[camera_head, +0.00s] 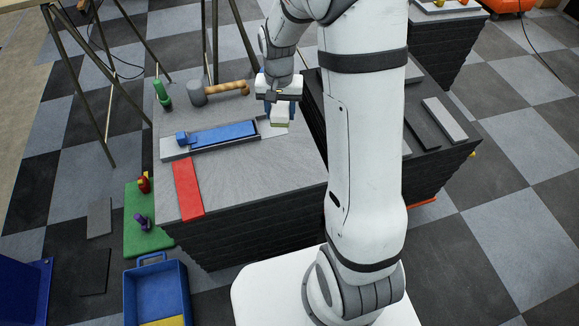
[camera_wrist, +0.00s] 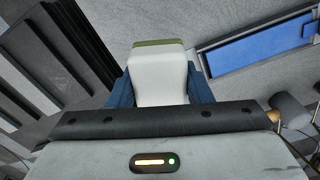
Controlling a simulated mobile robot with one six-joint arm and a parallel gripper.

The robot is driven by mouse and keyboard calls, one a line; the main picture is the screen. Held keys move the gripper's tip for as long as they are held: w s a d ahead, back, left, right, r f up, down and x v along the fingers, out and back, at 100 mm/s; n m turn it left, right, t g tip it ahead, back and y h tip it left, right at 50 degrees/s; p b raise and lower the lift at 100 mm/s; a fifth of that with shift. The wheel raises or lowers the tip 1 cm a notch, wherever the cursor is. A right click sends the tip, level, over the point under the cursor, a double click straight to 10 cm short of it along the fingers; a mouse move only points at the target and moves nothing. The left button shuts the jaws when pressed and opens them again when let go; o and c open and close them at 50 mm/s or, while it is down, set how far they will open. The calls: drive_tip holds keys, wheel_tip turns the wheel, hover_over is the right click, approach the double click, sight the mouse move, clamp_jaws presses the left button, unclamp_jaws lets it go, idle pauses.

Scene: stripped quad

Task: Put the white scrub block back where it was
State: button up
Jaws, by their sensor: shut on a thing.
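My gripper (camera_head: 279,108) is over the back right part of the grey stacked platform (camera_head: 255,180). It is shut on the white scrub block (camera_head: 280,115), which has a green layer on its far end. In the wrist view the white scrub block (camera_wrist: 159,75) sits between the two blue fingers, with the green edge at the top. The block appears close to the platform top; I cannot tell whether it touches. A pale patch lies on the platform just below and beside the gripper.
A blue bar in a dark tray (camera_head: 225,135), a mallet (camera_head: 218,91), a green clamp-like object (camera_head: 162,95) and a red strip (camera_head: 187,188) lie on the platform. A darker stack (camera_head: 440,125) stands to the right. A blue bin (camera_head: 157,290) is on the floor.

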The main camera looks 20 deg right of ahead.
sight(288, 166)
drive_tip(key=s+f+m+b, duration=0.3)
drive_tip(key=s+m, duration=0.4)
drive_tip(key=m, duration=0.2)
wheel_tip(288, 166, down, 10)
drive_tip(key=b, duration=0.3)
drive_tip(key=shift+r, duration=0.15)
drive_tip(key=shift+b, duration=0.3)
drive_tip(key=o, duration=1)
drive_tip(key=shift+c, duration=0.2)
